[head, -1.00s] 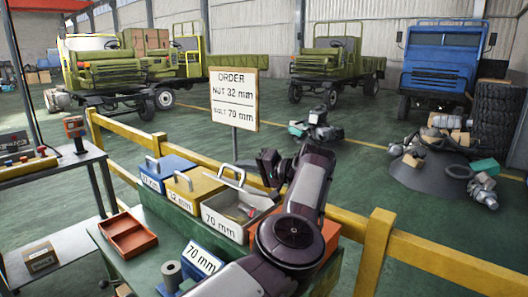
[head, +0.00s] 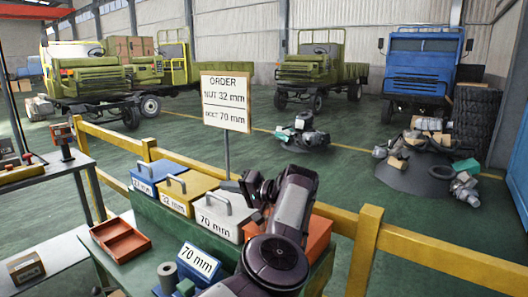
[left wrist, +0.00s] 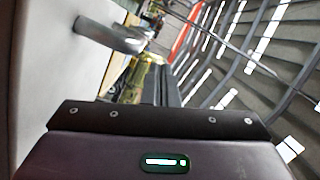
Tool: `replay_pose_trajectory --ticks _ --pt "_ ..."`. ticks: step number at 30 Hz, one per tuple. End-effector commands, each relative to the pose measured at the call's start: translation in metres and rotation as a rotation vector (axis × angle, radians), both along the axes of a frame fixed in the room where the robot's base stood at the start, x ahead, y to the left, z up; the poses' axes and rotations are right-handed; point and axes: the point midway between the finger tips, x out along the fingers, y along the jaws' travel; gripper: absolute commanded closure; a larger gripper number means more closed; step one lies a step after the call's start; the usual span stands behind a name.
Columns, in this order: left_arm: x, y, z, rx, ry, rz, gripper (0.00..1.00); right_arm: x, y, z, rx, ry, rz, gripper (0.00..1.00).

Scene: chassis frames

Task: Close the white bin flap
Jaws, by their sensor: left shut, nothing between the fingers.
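My left gripper (head: 248,189) is shut and empty just above the right part of the flap. I cannot tell if it touches. My right gripper is not in view.
A yellow bin (head: 189,192) and a blue bin (head: 152,175) stand left of the white bin. An orange bin (head: 319,236) is to its right, partly behind my arm. A red tray (head: 120,240) lies on the bench. A yellow rail (head: 368,250) runs behind.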

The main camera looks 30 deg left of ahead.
Motion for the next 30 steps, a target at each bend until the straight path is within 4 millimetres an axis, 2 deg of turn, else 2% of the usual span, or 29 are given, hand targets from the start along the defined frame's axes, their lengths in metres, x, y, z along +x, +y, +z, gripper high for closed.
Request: replay_pose_trajectory --ticks 10,14,20,30 --pt "0.000 0.000 0.001 0.000 0.000 0.000 1.00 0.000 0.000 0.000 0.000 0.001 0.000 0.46" --pt "0.000 0.000 0.011 0.002 -0.002 0.000 1.00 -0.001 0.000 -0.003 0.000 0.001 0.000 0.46" --pt "0.000 0.000 0.051 0.001 -0.006 0.000 1.00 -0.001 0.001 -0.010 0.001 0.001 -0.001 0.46" --pt "0.000 0.000 0.138 -0.002 -0.004 -0.001 1.00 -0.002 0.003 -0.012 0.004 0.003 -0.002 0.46"
